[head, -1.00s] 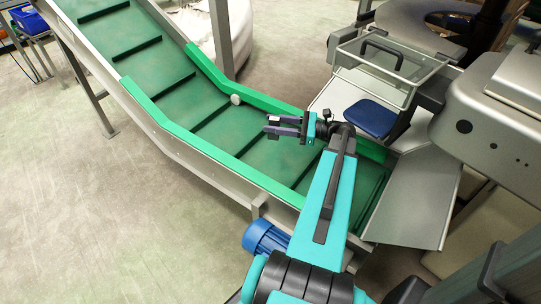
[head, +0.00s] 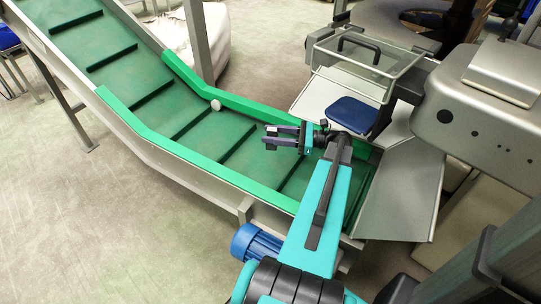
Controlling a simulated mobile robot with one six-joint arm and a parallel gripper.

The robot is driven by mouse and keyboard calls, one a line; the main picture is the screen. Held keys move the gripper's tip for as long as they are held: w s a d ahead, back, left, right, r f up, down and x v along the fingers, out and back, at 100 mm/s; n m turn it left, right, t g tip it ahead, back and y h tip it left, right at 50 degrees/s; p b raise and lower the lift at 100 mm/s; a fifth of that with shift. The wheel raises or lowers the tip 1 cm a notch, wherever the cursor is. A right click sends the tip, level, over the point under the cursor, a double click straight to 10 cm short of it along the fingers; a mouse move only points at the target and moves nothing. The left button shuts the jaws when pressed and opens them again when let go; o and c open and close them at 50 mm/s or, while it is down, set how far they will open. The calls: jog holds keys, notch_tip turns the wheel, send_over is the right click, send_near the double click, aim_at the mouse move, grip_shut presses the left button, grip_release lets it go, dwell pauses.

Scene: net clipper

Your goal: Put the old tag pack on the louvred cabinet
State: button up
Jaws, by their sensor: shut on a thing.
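My gripper (head: 270,137) is above the green conveyor belt, with its fingers pointing left. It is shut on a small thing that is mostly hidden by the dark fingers. I cannot make out whether this is the old tag pack. I see no louvred cabinet in the head view.
The green cleated conveyor (head: 165,88) slopes up to the left. A blue motor (head: 258,243) is on its near side. A grey machine (head: 490,110) and a clear guard (head: 365,62) stand at the right. The floor at lower left (head: 80,220) is clear.

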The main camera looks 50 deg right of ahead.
notch_tip(320, 180, down, 12)
jog(key=shift+f+b, duration=0.25)
jog(key=shift+b, duration=0.4)
jog(key=shift+s+d, duration=0.1)
jog(key=shift+d, duration=2.05)
jog(key=shift+a+f+b, duration=0.15)
jog(key=shift+f+b, duration=0.15)
jog(key=shift+f, duration=0.25)
jog(key=shift+f+b, duration=0.2)
jog(key=shift+b, duration=0.1)
jog(key=o, duration=1.1)
jog(key=shift+r+p, duration=0.3)
jog(key=shift+p, duration=0.15)
